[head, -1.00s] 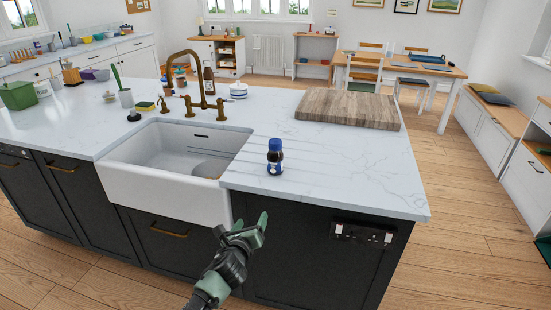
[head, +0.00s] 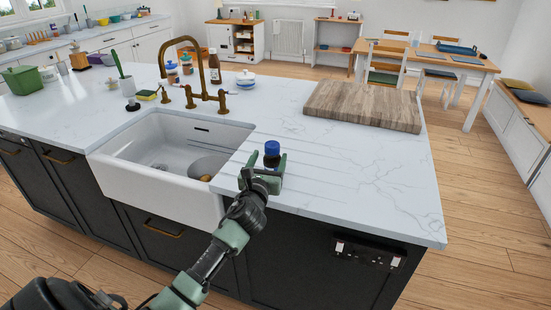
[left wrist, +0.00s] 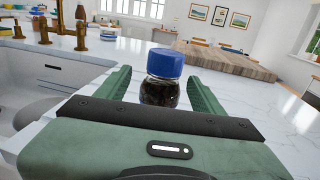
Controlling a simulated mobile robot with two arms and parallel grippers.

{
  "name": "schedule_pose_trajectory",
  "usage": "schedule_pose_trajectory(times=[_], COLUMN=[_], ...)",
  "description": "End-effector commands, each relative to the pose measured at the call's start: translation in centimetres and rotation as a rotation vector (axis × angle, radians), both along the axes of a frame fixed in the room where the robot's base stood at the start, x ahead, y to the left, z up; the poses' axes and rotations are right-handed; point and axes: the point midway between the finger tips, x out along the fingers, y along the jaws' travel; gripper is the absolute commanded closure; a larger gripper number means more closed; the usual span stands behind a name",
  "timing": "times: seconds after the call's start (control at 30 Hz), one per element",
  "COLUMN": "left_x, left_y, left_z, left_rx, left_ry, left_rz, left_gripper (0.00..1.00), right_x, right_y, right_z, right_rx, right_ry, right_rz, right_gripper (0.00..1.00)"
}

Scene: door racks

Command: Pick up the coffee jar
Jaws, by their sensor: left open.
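The coffee jar (head: 272,150) is a dark jar with a blue lid, standing upright on the white worktop right of the sink. In the head view its lower part is hidden by my left gripper (head: 263,172). In the left wrist view the jar (left wrist: 161,92) stands between the two green fingers of my left gripper (left wrist: 161,90). The fingers are open, one on each side of the jar, with a gap visible on both sides. The base of the jar is hidden by the gripper body. My right gripper is not in view.
A white sink (head: 150,178) with a brass tap (head: 208,85) is left of the jar. A wooden chopping board (head: 362,105) lies behind it to the right. The marble worktop (head: 390,180) right of the jar is clear.

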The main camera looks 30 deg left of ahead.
Motion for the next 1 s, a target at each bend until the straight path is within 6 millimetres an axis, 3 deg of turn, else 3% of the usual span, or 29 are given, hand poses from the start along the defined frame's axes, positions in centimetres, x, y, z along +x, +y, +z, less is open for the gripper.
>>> schedule_pose_trajectory(times=[0.13, 0.4, 0.73, 1.0], left_x=[1.7, 5.2, 5.9, 5.9], left_y=[0.5, 1.6, 1.8, 1.8], left_z=[0.5, 1.0, 0.9, 0.9], left_rx=[-0.004, -0.004, -0.002, -0.002], left_ry=[-0.001, 0.0, 0.001, 0.001], left_rz=[0.001, 0.001, -0.001, -0.001], left_gripper=[0.32, 0.32, 0.32, 1.0], right_x=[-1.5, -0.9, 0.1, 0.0], right_y=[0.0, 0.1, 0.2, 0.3], right_z=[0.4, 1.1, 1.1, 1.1], right_rx=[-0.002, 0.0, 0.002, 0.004], right_ry=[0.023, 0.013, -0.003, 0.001], right_rz=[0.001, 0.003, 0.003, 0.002], right_gripper=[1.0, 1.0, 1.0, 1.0])
